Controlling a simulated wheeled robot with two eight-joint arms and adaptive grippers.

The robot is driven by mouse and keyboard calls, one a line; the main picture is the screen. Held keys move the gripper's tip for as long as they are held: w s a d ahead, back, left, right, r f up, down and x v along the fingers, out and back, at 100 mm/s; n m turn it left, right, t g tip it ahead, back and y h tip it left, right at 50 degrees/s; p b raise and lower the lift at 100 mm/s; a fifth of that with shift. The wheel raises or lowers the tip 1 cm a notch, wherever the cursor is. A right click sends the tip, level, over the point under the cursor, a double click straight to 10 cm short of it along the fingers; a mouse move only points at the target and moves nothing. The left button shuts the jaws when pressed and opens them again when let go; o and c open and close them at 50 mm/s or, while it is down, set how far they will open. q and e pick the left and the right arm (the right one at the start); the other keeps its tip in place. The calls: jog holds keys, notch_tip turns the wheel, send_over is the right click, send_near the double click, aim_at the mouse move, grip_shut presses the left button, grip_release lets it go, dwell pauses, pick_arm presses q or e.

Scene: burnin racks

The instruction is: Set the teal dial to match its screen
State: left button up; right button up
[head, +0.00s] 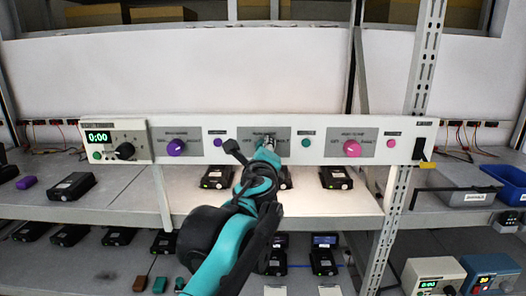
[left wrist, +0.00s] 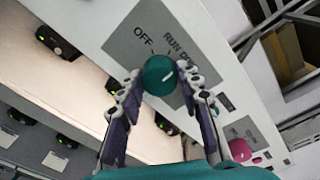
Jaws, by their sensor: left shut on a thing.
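The teal dial (left wrist: 159,75) is a round knob on a grey label plate of the white panel. In the left wrist view it sits between the two fingertips of my left gripper (left wrist: 158,78), which touch its sides. A pale mark on the dial's face lies toward the lower right, away from the printed word OFF. "RUN" is printed above and to its right. In the head view my left gripper (head: 268,146) is at the panel's middle and hides the dial. I cannot make out a screen for it. My right gripper is not in view.
On the white panel (head: 225,127) are a timer box reading 0:00 (head: 97,137), a purple dial (head: 176,147), a pink dial (head: 352,148) and a small teal button (head: 305,143). Black devices (head: 336,178) stand on the shelf below. A metal post (head: 421,75) rises at right.

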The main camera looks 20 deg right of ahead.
pick_arm(q)
jog(key=m, duration=0.4)
jog(key=shift+y, duration=0.3)
jog(key=shift+f+m, duration=0.1)
jog(key=shift+m, duration=0.2)
jog(key=o, duration=1.2)
jog(key=shift+d, duration=0.1)
jog(key=shift+c, duration=0.2)
jog(key=shift+s, duration=0.1)
jog(key=f+v, duration=0.1)
jog(key=v, duration=1)
jog(key=shift+s+r, duration=0.45)
jog(key=shift+r, duration=0.05)
